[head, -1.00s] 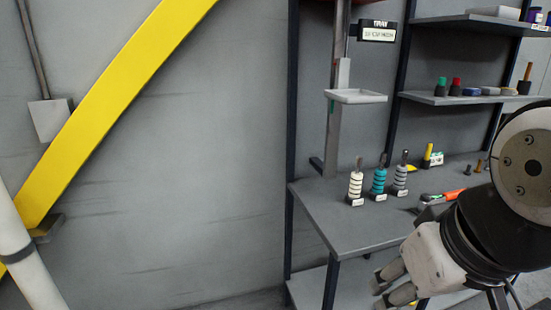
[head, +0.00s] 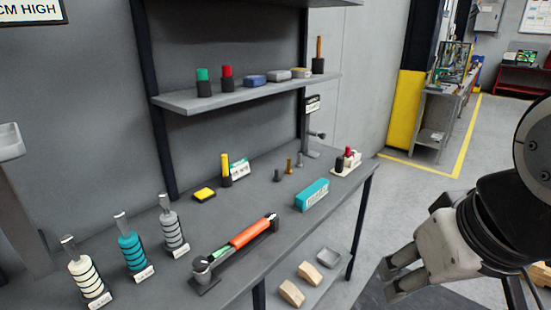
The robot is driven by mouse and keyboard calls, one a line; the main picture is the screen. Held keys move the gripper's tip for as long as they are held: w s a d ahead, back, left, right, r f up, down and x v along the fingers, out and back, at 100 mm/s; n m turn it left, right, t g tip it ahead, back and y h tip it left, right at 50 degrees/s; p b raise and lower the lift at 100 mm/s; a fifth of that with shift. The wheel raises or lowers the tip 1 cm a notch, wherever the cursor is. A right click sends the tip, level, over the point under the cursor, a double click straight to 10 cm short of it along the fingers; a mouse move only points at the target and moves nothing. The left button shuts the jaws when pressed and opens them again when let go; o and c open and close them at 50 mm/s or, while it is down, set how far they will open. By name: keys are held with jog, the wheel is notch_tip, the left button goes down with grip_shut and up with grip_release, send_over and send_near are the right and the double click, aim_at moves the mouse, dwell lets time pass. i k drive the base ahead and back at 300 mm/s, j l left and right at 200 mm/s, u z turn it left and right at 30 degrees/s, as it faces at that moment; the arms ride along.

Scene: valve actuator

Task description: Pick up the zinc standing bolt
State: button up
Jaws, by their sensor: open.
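Three small bolts stand upright on the grey workbench (head: 240,290), right of its middle. One is a grey bolt (head: 276,175), one a brass-coloured bolt (head: 289,166), and one another grey bolt (head: 300,160). They are small in the picture, and I cannot tell for sure which grey one is zinc. My gripper (head: 388,280) is open and empty. In the picture it is at the lower right, past the bench's right end and well apart from the bolts.
A teal box (head: 312,195) lies in front of the bolts. An orange-handled tool (head: 250,232) lies on a stand. A white holder (head: 346,163) with red and black pieces is to their right. A yellow-topped holder (head: 226,170) is to the left. A shelf (head: 240,93) hangs above.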

aim_at(298, 164)
jog(key=i+l+u, duration=0.1)
jog(key=i+l, duration=0.2)
jog(key=i+l+u, duration=0.15)
jog(key=i+l, duration=0.15)
jog(key=i+l+u, duration=0.1)
jog(key=i+l, duration=0.2)
jog(key=l, duration=0.2)
jog(key=i+l+u, duration=0.15)
jog(key=l, duration=0.3)
jog(key=i+l+u, duration=0.1)
jog(key=i+l, duration=0.25)
jog(key=i+l+u, duration=0.15)
jog(key=l, duration=0.45)
jog(key=i+l+u, duration=0.1)
jog(key=i+l, duration=0.2)
jog(key=l, duration=0.2)
jog(key=i+l+u, duration=0.1)
jog(key=l, duration=0.4)
jog(key=i, duration=0.1)
